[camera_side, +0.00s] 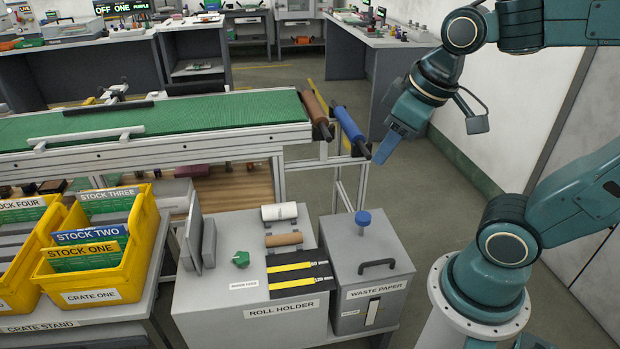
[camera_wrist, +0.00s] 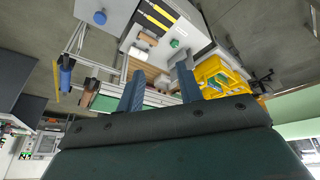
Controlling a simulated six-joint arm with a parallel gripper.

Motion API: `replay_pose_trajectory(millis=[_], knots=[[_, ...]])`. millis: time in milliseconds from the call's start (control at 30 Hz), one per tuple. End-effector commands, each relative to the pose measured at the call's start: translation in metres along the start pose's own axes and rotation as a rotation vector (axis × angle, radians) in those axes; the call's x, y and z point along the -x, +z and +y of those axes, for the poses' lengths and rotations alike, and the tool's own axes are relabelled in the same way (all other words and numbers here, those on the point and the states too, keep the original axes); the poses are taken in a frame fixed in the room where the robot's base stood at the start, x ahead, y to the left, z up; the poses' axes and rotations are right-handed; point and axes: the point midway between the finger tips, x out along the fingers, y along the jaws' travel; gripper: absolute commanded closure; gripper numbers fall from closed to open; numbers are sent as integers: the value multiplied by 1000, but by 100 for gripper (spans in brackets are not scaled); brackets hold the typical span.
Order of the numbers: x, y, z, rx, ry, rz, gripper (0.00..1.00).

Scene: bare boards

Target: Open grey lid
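The grey lid (camera_side: 345,248) lies flat and closed on the waste paper box (camera_side: 371,306) at the lower middle of the side view. It has a black handle (camera_side: 378,266) near its front edge and a blue knob (camera_side: 362,218) on a stem near its back. The blue knob also shows at the top left of the wrist view (camera_wrist: 99,18). My gripper (camera_side: 383,156) hangs above and behind the lid, clear of it, pointing down. In the wrist view its two blue fingers (camera_wrist: 160,72) stand apart with nothing held between them.
The roll holder (camera_side: 215,285), with rolls and black-and-yellow strips on top, stands left of the box. A green conveyor (camera_side: 200,119) with a blue end roller (camera_side: 349,131) lies behind. Yellow crates (camera_side: 110,270) stand at left. Floor right of the box is open up to my base.

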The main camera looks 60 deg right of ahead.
Motion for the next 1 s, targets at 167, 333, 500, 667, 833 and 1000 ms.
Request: replay_pose_trajectory(millis=[167, 333, 500, 667, 833, 1000], knots=[[-23, -16, 12, 61, 14, -78, 64], [-47, -28, 24, 122, 21, -149, 64], [-74, -37, 36, 185, 21, -220, 64], [-101, -42, 48, 245, 16, -287, 64], [-132, -44, 60, 309, 4, -359, 64], [-165, -41, 73, 375, -16, -432, 64]])
